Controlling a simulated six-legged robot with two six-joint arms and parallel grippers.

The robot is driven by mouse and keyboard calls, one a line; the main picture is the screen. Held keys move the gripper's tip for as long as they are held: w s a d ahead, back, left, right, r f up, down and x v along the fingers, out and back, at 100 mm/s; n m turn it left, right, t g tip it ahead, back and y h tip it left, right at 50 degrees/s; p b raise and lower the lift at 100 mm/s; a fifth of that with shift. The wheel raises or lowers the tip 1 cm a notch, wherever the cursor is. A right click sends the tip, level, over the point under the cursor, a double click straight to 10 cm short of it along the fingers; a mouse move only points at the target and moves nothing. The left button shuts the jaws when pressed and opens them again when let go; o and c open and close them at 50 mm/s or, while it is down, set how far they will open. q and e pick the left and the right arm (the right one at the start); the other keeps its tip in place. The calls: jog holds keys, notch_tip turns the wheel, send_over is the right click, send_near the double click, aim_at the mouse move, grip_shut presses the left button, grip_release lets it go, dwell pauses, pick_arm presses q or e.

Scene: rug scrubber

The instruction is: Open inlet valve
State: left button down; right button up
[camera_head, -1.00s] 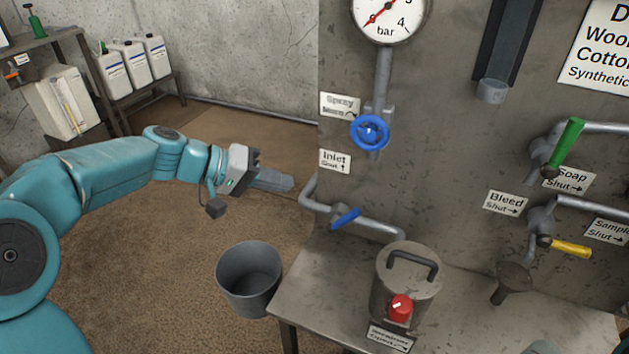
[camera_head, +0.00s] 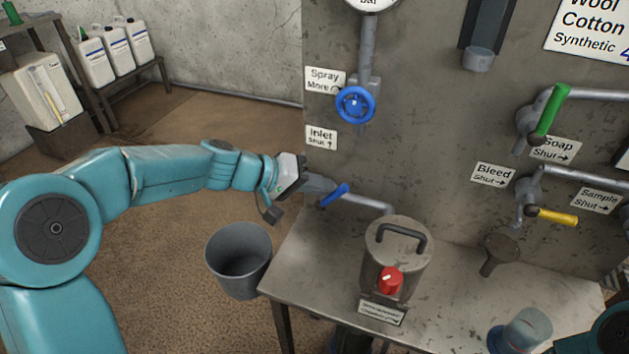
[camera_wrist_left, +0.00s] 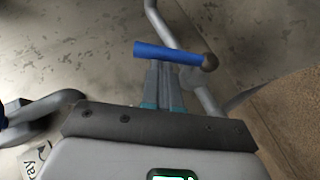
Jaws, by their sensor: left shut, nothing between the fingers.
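The inlet valve's blue lever (camera_head: 335,195) sits on a grey pipe (camera_head: 370,204) under the Inlet label (camera_head: 321,138), which reads Shut with an up arrow. In the head view the lever slants up to the right. My left gripper (camera_head: 322,186) is shut and empty, just left of the lever. In the left wrist view the blue lever (camera_wrist_left: 168,53) lies across the tips of the closed fingers (camera_wrist_left: 160,72), its round pivot at the right end. I cannot tell whether the fingers touch it. My right gripper is not in view.
A blue Spray handwheel (camera_head: 355,104) is above the inlet. A metal canister (camera_head: 398,250) with a red knob stands on the table (camera_head: 310,270). A grey bucket (camera_head: 238,262) is on the floor to the left. Green (camera_head: 552,110) and yellow (camera_head: 557,216) levers are to the right.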

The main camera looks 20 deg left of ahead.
aim_at(338, 195)
pick_arm(q)
jog(key=shift+d+r+y+p, duration=0.1)
jog(key=shift+d+y+p, duration=0.2)
jog(key=shift+p, duration=0.2)
jog(key=y+p, duration=0.1)
jog(key=p, duration=0.1)
jog(key=d+m+y+p, duration=0.1)
jog(key=p, duration=0.1)
jog(key=d+y+p, duration=0.1)
jog(key=p, duration=0.1)
jog(key=shift+s+d+m+g+y, duration=0.1)
jog(key=shift+d+m+g+y, duration=0.2)
jog(key=shift+m, duration=0.1)
jog(key=shift+d+f+p, duration=0.1)
jog(key=shift+f+p, duration=0.15)
jog(key=shift+p, duration=0.05)
jog(key=shift+d+f, duration=0.2)
jog(key=shift+f, duration=0.15)
jog(key=shift+d+f+b, duration=0.65)
jog(key=shift+d+f, duration=0.25)
jog(key=shift+f, duration=0.05)
jog(key=shift+d+f, duration=0.1)
